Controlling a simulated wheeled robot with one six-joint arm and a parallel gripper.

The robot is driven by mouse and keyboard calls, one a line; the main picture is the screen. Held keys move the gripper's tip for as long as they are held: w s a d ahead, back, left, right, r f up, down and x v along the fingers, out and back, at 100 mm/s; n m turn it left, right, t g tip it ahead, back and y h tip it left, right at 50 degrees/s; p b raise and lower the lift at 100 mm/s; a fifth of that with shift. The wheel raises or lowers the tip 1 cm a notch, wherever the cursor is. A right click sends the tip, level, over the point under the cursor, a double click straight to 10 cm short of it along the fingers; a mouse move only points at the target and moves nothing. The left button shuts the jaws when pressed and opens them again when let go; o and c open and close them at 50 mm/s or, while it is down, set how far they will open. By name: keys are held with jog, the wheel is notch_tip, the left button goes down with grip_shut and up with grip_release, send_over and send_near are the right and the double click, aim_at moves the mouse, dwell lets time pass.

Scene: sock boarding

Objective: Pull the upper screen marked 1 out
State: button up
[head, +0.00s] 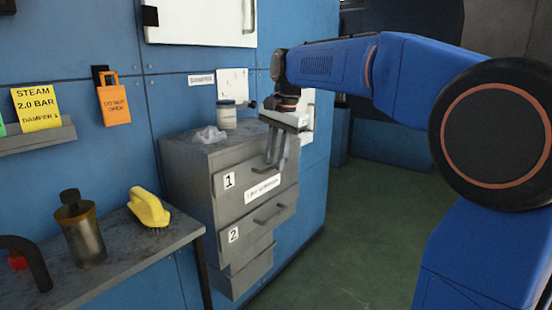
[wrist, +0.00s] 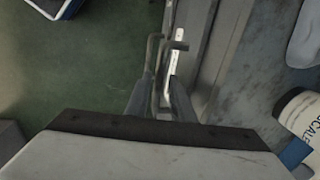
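The grey cabinet (head: 185,168) holds the upper screen marked 1 (head: 226,197), with a white number plate and a white label strip on its front. My gripper (head: 274,164) points down at the right part of this front, at its handle. In the wrist view my gripper (wrist: 161,80) has its two fingers apart, with the bar handle (wrist: 153,50) showing between them. I cannot tell whether either finger touches the bar. The screen marked 2 (head: 246,240) with its own handle sits below.
A crumpled pale cloth (head: 209,134) and a labelled jar (head: 226,115) stand on the cabinet top. A side bench (head: 130,262) at left carries a yellow brush (head: 149,207) and an amber-topped canister (head: 82,232). Green floor (head: 355,215) to the right is clear.

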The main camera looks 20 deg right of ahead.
grip_shut()
jog(key=shift+d, duration=0.1)
jog(key=s+d, duration=1.1)
jog(key=s, duration=0.4)
jog(key=shift+s+d, duration=0.15)
jog(key=shift+s, duration=0.25)
jog(key=shift+o, duration=1.8)
grip_release()
notch_tip(320, 180, up, 17)
jog(key=s+d, duration=0.2)
jog(key=shift+s, duration=0.25)
